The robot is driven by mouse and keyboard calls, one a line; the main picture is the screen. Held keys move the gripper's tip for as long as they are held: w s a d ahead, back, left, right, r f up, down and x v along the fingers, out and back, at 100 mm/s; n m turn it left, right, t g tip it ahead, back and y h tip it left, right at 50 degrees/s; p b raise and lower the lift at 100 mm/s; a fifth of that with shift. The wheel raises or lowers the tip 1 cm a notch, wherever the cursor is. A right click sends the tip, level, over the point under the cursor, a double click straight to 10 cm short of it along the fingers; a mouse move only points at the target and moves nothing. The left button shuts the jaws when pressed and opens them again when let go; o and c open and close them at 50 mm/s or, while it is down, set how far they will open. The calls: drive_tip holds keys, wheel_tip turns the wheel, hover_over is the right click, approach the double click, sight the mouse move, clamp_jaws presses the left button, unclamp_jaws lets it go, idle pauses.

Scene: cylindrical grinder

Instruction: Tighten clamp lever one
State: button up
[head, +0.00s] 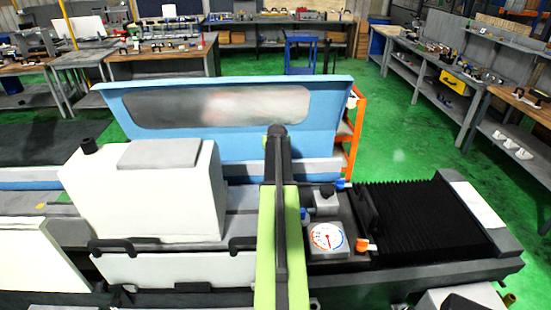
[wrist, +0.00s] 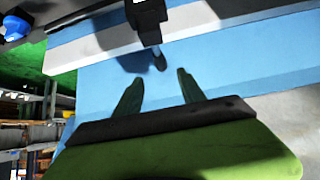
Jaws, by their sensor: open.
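An orange-handled lever (head: 364,245) and a blue-handled lever (head: 342,184) sit on the grinder's dark table, right of my arm in the head view. I cannot tell which is clamp lever one. A blue knob (head: 304,213) is beside the dial block. A blue part (wrist: 17,27) shows at the upper left of the wrist view, only partly in frame. My gripper (wrist: 160,76) is open and empty, its two dark fingers apart before a light-blue panel. In the head view my arm reaches over the machine and the fingers cannot be made out.
The dial gauge (head: 327,237) stands near the levers, with a black bellows (head: 415,222) to their right. The white grinder housing (head: 145,195) is left of my arm. A blue guard with a window (head: 215,105) rises behind. Green floor is open at the right.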

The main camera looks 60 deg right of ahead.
drive_tip(key=b+x, duration=0.7)
drive_tip(key=x, duration=0.5)
drive_tip(key=shift+d+f, duration=0.1)
drive_tip(key=shift+c, duration=0.2)
clamp_jaws()
idle(0.6)
